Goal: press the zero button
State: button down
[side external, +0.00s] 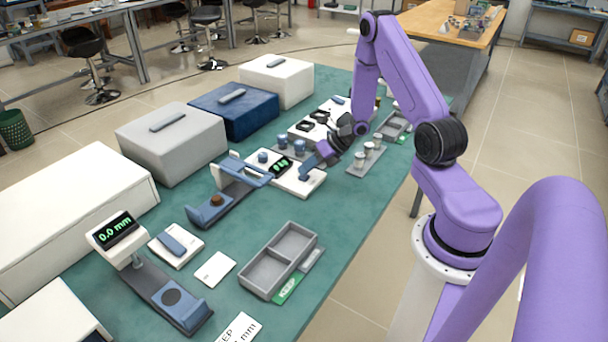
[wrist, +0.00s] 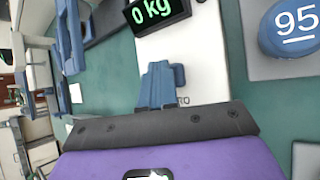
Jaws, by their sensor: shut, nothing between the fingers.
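A white scale (side external: 313,184) with a dark display (side external: 280,165) lies on the green bench in the side external view. In the wrist view the scale (wrist: 208,60) fills the middle, and its display (wrist: 156,11) reads "0 kg" in green. My gripper (side external: 306,173) points down over the near end of the scale. In the wrist view my gripper (wrist: 160,72) is shut and empty, with its blue-grey fingers together over the white body. Letters "RO" of a label (wrist: 183,100) show beside the fingers.
A blue weight marked 95 (wrist: 290,28) stands on a grey pad right of the scale in the wrist view. A blue-grey stand (side external: 230,198) and a grey divided tray (side external: 280,262) are nearby. Box-shaped furnaces (side external: 172,142) line the bench's far side.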

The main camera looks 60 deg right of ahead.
aim_at(307, 176)
jog(key=shift+r, duration=0.95)
jog(key=shift+r, duration=2.5)
jog(key=shift+a, duration=0.15)
